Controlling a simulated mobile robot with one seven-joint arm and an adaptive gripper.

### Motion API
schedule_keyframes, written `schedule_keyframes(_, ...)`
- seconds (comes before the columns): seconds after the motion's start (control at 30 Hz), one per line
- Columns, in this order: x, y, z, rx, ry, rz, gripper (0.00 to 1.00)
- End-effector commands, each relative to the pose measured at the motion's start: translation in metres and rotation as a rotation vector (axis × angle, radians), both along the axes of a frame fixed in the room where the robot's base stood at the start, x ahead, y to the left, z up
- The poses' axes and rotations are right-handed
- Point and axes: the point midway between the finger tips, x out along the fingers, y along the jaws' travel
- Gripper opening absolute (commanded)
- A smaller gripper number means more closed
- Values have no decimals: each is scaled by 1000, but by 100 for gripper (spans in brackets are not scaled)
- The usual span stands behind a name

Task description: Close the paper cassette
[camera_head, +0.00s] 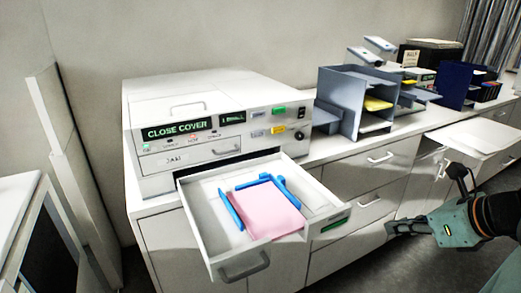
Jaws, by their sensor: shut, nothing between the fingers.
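The paper cassette (193,213) is a white drawer pulled far out of the white machine (150,113). It has a grey handle (245,266) on its front, blue guides (230,210) inside and a pink paper stack (268,208) lying between them. A display on the machine reads "CLOSE COVER". My gripper (392,229) is at the lower right, shut and empty, to the right of the cassette and apart from it.
The machine stands on a white counter with drawers (345,225) below. A grey paper sorter (340,95) stands to its right, with more organisers behind. A white panel or open drawer (475,135) juts out at the right. Dark floor is free in front of the counter.

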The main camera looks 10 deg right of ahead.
Motion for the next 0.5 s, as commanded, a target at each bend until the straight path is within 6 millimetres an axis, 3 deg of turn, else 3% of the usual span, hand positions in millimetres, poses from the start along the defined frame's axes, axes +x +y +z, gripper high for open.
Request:
schedule_keyframes(0.23, 6, 1, -6, 2, -8, -6, 0)
schedule_keyframes(0.5, 31, 9, -37, 1, -6, -3, 0)
